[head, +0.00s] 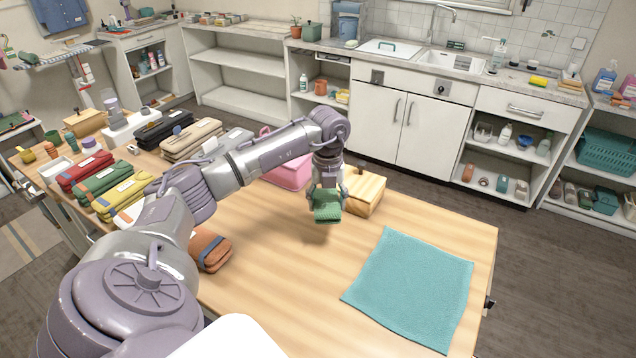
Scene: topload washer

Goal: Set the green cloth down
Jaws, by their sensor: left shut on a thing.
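The green cloth (327,207) is a folded, textured bundle. My left gripper (327,190) points down and is shut on it. The cloth is held above the wooden table (270,235), with a soft shadow on the wood below it. A teal cloth (412,285) lies spread flat on the table to the right of the gripper. My right gripper is not in view.
Several folded bundles, one being red (87,172), line the table's left side. Bare wood lies between the gripper and the teal cloth.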

